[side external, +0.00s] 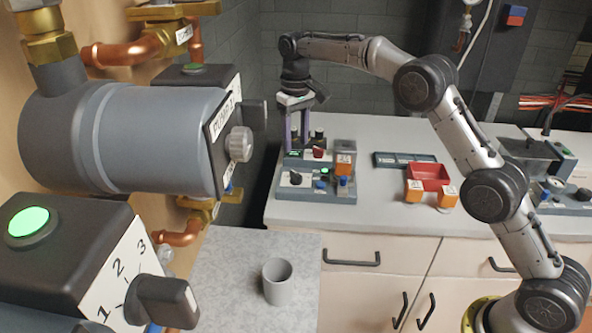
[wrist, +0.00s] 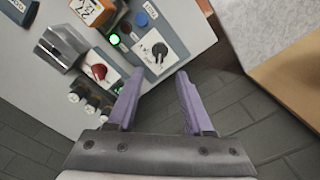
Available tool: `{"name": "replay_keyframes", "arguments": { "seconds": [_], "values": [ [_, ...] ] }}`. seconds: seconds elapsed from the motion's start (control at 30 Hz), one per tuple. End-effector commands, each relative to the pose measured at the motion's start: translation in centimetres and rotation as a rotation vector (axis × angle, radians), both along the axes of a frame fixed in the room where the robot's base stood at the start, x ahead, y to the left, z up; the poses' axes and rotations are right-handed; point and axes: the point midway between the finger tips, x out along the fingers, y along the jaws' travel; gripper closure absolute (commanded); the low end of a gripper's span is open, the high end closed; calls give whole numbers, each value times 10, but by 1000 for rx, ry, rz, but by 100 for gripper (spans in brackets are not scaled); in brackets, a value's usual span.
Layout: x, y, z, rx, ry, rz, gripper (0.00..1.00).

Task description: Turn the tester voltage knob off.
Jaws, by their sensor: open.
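The tester is a grey-blue panel (side external: 318,192) on the white counter, with a black knob (side external: 295,178) at its front left and a red knob (side external: 318,153) further back. In the wrist view the black knob (wrist: 158,50) sits on a white label plate, and the red knob (wrist: 98,71) is on another plate. The labels are too small to tell which is the voltage knob. A green light (wrist: 114,39) glows on the panel. My gripper (wrist: 158,78) is open and empty, its purple fingers pointing at the panel edge near the black knob, apparently not touching it.
A blue knob (wrist: 141,18) and an orange numbered block (wrist: 91,10) are close by on the panel. A red bin (side external: 429,177) and a dark tray (side external: 404,160) lie right of the tester. A grey mug (side external: 277,282) stands in front. Pump pipework (side external: 140,130) fills the left.

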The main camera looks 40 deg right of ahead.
Motion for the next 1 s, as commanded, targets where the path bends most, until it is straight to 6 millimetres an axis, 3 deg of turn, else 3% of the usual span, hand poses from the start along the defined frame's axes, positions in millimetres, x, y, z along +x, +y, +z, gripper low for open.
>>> {"name": "replay_keyframes", "arguments": {
  "seconds": [0.3,0.5,0.93,1.0],
  "values": [
    [-1,0,-63,0,3,0,49],
    [-1,0,-89,0,2,0,49],
    [0,0,-99,0,-1,0,49],
    [0,0,-99,0,-1,0,58]
  ]
}}
